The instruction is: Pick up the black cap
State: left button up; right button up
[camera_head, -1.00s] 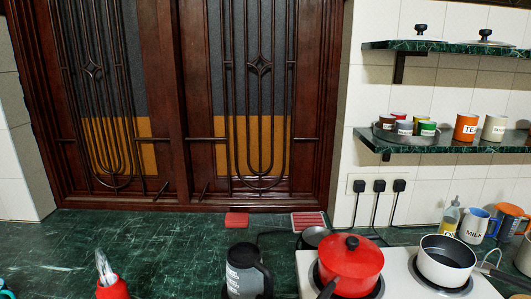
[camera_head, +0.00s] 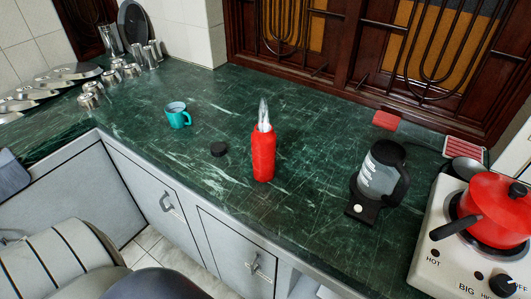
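The black cap (camera_head: 218,149) is a small, dark, round disc lying on the green marble countertop (camera_head: 230,205). It lies to the left of a red bottle (camera_head: 263,155) and below and right of a teal mug (camera_head: 177,115). The red bottle stands upright with a pale, clear-looking piece sticking out of its top. Nothing touches the cap. Neither of my grippers can be made out in the head view.
A black-and-clear kettle (camera_head: 382,170) stands right of the bottle. The white stove (camera_head: 430,240) with a red pot (camera_head: 495,210) is at far right. Several metal cups and spoons lie at the upper left. The counter around the cap is clear.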

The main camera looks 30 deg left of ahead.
aim_at(218, 148)
jog(key=u, duration=1.45)
